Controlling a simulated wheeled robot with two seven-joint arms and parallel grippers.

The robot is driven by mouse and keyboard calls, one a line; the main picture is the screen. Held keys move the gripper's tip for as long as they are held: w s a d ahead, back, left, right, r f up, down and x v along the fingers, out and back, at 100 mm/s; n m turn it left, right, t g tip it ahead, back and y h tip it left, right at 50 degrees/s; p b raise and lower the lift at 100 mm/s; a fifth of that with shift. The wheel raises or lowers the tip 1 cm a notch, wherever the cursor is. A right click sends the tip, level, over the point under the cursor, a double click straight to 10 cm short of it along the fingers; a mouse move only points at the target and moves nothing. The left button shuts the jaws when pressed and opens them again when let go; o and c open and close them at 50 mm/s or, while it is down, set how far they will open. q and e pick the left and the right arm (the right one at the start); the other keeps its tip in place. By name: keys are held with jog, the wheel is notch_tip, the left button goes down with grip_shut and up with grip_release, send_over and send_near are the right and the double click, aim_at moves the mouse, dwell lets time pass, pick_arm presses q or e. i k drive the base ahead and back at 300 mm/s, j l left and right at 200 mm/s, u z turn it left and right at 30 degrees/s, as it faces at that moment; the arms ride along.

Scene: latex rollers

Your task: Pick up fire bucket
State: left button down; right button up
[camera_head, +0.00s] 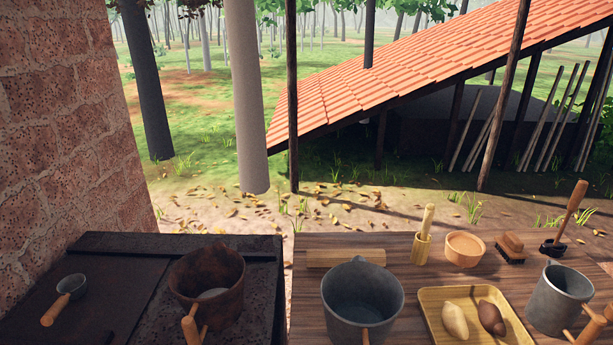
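No single thing is plainly marked as the fire bucket, so I cannot tell which vessel it is. A rusty brown pot (207,279) with a wooden handle stands upright on the dark stove-like block at left, with something pale inside. A large grey metal bucket (361,307), also with a wooden handle, stands upright on the wooden table's front. A smaller grey metal vessel (557,299) stands at the table's right, with wooden handles near it. Neither of my grippers is in view, and nothing is seen holding these vessels.
The dark block (130,244) also bears a small ladle (70,286). The wooden table (400,246) bears a yellow tray (433,311) with two lumps, a wooden bowl (464,249), a brush (511,249) and a wooden block (345,257). A brick wall (65,130) rises at left.

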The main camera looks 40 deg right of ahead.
aim_at(362, 300)
jog(key=z, duration=1.65)
